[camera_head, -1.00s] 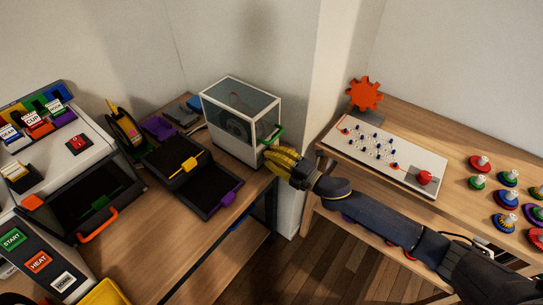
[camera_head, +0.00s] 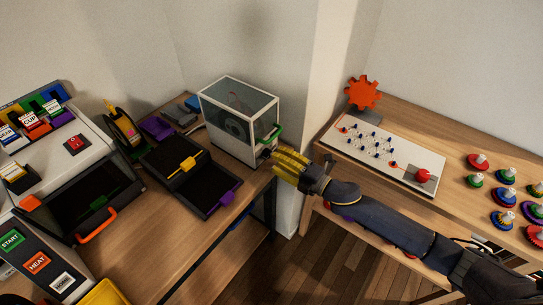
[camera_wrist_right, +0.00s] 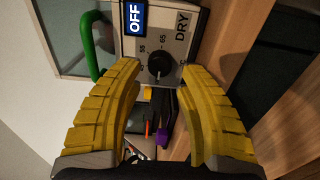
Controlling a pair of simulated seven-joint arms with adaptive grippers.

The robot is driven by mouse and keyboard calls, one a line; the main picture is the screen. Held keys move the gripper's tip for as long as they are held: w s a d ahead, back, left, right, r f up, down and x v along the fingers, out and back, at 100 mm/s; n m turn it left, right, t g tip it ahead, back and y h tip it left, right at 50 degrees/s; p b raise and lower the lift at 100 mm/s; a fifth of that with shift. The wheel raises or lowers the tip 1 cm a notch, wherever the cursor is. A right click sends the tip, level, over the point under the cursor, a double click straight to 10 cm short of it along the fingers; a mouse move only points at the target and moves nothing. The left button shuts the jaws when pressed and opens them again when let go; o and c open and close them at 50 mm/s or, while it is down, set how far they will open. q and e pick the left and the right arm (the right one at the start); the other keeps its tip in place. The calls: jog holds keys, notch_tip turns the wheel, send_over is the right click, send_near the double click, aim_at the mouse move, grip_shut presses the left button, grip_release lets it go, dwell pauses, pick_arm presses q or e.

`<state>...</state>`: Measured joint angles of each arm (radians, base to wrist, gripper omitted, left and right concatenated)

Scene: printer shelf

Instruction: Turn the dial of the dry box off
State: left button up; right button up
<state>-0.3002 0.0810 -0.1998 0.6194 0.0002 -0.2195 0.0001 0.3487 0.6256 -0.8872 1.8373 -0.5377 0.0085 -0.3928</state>
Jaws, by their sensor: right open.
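The dry box (camera_head: 232,118) is a white-framed case with dark clear panels at the back of the left table. Its green handle (camera_head: 271,134) also shows in the right wrist view (camera_wrist_right: 92,45). In the wrist view, the black dial (camera_wrist_right: 159,64) sits on a white panel with numbers around it, below a blue OFF label (camera_wrist_right: 134,17) and beside the word DRY. My right gripper (camera_wrist_right: 160,72) is open, with its yellow fingers either side of the dial, apart from it. In the head view the right gripper (camera_head: 280,160) is at the box's front right corner. My left gripper is not in view.
A printer-like machine (camera_head: 60,150) with START and HEAT buttons stands at left. Black trays (camera_head: 210,190) lie in front of the dry box. A wall corner is just right of the box. The right table holds a white peg board (camera_head: 400,150) and several coloured gears (camera_head: 505,195).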

jog(key=v, duration=0.8)
jog(key=shift+s+d, duration=0.25)
jog(key=w+d+f+m+h, duration=0.1)
jog(key=d+f+m+h, duration=0.15)
jog(key=f, duration=0.55)
jog(key=w+d+f+m+t+h, duration=0.1)
jog(key=d+f+m+h, duration=0.1)
jog(key=d+f+m, duration=0.35)
jog(key=w+d+f+m+h, duration=0.1)
jog(key=d+f+m+h, duration=0.15)
jog(key=f, duration=0.65)
jog(key=s+d+f+m+g+h, duration=0.1)
jog(key=s+d+f+m+h, duration=0.15)
jog(key=s+f, duration=0.45)
jog(key=s+d+f+m+g+h, duration=0.1)
jog(key=s+d+f+m+h, duration=0.15)
jog(key=f, duration=0.85)
jog(key=s+d+f+m+g+h, duration=0.15)
jog(key=s+f+m+g, duration=0.3)
jog(key=s+f, duration=1.05)
jog(key=s+a+f+m+g, duration=0.1)
jog(key=s+f+m+g, duration=0.1)
jog(key=s, duration=1.1)
jog(key=s+a+f+m+g, duration=0.2)
jog(key=s+f, duration=0.2)
jog(key=s, duration=0.8)
jog(key=shift+s+a+f+g, duration=0.15)
jog(key=shift+s+f+g, duration=0.2)
jog(key=shift+s+f, duration=0.05)
